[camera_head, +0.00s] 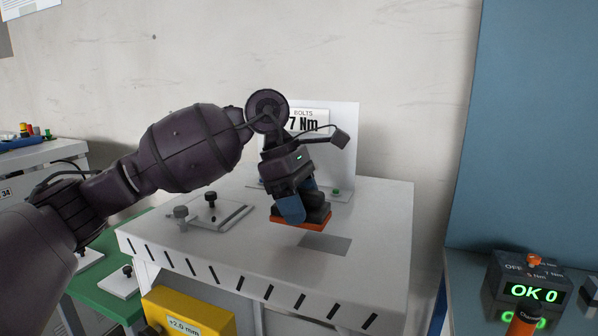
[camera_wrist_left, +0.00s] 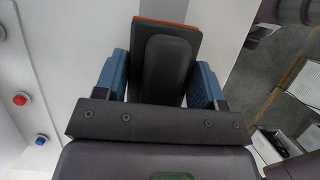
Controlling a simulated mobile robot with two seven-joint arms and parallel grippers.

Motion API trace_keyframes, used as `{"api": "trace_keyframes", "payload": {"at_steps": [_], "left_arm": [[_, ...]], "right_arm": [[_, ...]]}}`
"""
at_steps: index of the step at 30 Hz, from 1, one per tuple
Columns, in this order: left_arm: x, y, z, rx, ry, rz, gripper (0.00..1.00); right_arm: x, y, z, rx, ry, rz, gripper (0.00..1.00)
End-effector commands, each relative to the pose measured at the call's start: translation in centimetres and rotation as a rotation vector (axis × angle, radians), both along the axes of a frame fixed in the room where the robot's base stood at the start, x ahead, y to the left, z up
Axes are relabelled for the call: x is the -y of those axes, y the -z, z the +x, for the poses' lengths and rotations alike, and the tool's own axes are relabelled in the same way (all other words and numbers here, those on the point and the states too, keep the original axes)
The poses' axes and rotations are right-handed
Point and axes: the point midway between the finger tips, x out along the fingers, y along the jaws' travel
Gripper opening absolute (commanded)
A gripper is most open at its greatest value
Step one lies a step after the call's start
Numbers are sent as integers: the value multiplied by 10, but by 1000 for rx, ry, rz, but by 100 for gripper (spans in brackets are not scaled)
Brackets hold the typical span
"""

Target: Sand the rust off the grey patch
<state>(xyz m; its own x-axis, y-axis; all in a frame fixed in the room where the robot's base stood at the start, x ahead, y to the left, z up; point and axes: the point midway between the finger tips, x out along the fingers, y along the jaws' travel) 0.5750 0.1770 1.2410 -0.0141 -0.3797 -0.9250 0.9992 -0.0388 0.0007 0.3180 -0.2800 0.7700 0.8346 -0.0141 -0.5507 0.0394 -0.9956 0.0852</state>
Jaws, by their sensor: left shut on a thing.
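My left gripper (camera_head: 304,200) is shut on a dark sanding block with an orange base (camera_head: 298,223). The block hangs over the white bench top (camera_head: 375,205), and I cannot tell whether its base touches the top. The grey patch (camera_head: 326,244) is a flat rectangle on the bench top, just in front and to the right of the block. No rust shows clearly on its visible part. In the left wrist view the block (camera_wrist_left: 165,65) sits between the two blue fingers of the gripper (camera_wrist_left: 160,80). My right gripper is out of view.
A plate with dark and grey knobs (camera_head: 233,217) lies left of the block. A "7 Nm" sign (camera_head: 308,121) stands behind. A yellow box (camera_head: 205,312) is at the bench front. The bench's right side is clear.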

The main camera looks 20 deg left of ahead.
Motion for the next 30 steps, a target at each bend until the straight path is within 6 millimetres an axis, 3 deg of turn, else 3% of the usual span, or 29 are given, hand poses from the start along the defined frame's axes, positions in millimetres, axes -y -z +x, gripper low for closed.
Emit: {"api": "trace_keyframes", "payload": {"at_steps": [13,30], "left_arm": [[1,-42,-10,2,-5,-1,41],[1,-44,-11,0,-5,-1,41]], "right_arm": [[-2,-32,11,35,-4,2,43],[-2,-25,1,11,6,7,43]]}}
